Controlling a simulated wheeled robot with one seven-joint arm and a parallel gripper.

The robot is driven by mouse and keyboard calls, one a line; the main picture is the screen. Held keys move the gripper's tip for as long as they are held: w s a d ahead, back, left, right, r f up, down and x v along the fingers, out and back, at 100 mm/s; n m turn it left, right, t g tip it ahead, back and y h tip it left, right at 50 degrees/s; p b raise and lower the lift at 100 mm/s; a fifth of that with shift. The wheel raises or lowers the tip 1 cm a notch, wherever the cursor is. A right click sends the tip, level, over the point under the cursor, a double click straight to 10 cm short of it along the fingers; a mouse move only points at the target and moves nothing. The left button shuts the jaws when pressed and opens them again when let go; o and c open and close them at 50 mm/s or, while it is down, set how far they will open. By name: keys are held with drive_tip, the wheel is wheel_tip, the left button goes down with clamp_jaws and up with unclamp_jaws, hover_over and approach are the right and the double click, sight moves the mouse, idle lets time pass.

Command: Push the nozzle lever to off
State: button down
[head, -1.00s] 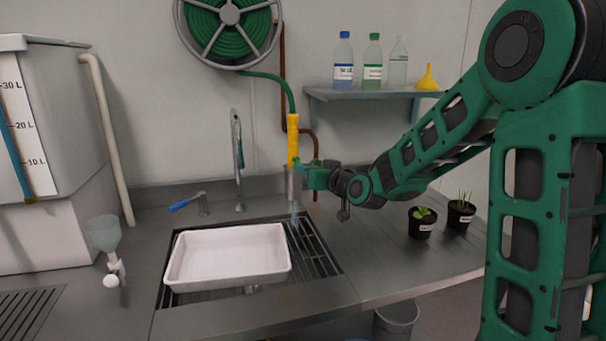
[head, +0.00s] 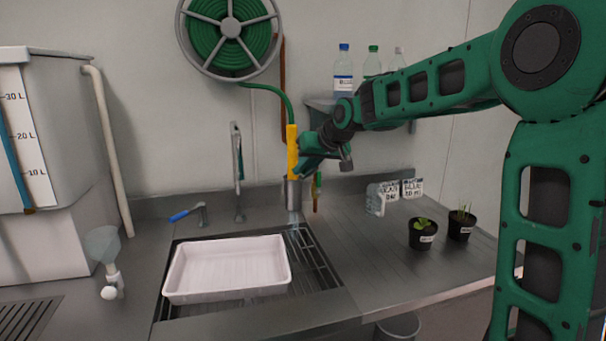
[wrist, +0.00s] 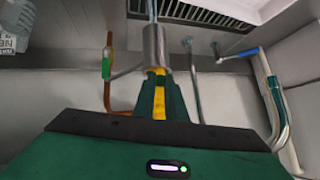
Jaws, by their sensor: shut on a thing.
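The nozzle, with a yellow grip (head: 292,150) and a grey metal head (head: 293,193), hangs upright from a green hose. A pale stream (head: 293,217) shows below its head. My gripper (head: 303,165) is at the lower part of the yellow grip. In the wrist view the yellow grip (wrist: 159,100) shows between the two green fingers of my gripper (wrist: 159,88), shut on it. The metal head (wrist: 154,45) lies just beyond the fingertips. I cannot make out the lever apart from the grip; the fingers hide part of it.
A white tray (head: 185,288) sits on the sink grate (head: 315,265). A blue-handled tap (head: 187,214) stands left. A pipe with a green part (wrist: 106,64) runs beside the nozzle. Two potted plants (head: 423,240) (head: 461,227) stand right. A shelf (head: 322,101) with bottles is behind my arm.

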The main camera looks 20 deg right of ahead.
drive_tip(key=shift+g, duration=0.3)
drive_tip(key=c, duration=1.8)
unclamp_jaws()
drive_tip(key=shift+o, duration=0.2)
drive_tip(key=shift+r, duration=0.15)
drive_tip(key=v, duration=1)
drive_tip(key=shift+s+r, duration=0.1)
drive_tip(key=shift+s, duration=0.1)
